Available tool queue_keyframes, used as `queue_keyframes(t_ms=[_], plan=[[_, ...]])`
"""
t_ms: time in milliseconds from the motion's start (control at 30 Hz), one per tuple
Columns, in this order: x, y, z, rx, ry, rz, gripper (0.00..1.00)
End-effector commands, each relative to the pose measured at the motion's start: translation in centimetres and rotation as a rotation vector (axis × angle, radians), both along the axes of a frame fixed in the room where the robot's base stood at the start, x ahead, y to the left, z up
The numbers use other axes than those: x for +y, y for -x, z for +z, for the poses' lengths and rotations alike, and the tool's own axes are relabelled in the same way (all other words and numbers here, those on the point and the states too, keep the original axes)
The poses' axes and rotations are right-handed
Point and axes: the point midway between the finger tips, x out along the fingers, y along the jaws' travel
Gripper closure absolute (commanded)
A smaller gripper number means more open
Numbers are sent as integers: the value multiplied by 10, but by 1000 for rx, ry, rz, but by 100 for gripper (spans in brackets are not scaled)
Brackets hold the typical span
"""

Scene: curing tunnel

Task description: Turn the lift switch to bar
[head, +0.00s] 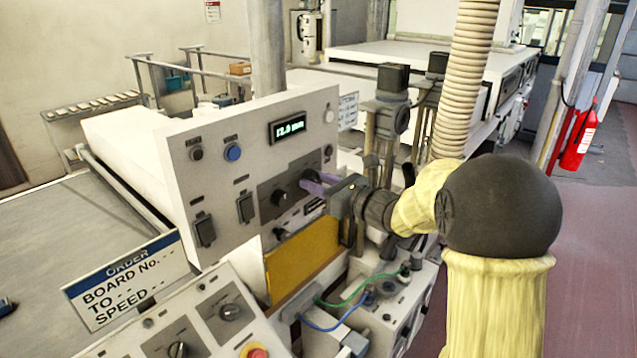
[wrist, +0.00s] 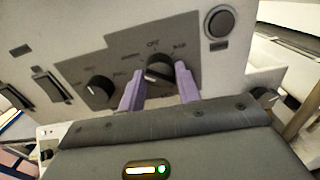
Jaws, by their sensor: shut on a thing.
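The lift switch is a dark rotary knob (wrist: 158,70) on a grey plate, with OFF above it and what looks like BAR at its upper right in the wrist view. My gripper (wrist: 160,76) has one purple finger on each side of the knob and is shut on it. The knob's pale mark seems to face up, near OFF; its exact angle is hard to tell. In the head view my gripper (head: 316,183) reaches the panel from the right, and its fingers mostly hide this knob.
A second knob (wrist: 98,90) sits to the left on the same plate, and a round button (wrist: 220,21) to the upper right. The white panel (head: 215,180) carries a display (head: 288,127) and a blue button (head: 233,152). A yellow plate (head: 300,255) and hoses lie below my gripper.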

Motion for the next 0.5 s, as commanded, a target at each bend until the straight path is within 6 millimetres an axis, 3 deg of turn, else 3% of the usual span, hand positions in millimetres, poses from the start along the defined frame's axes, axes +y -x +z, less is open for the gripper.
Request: queue_keyframes(t_ms=[500], plan=[[1,1,-4,169,-136,1,90]])
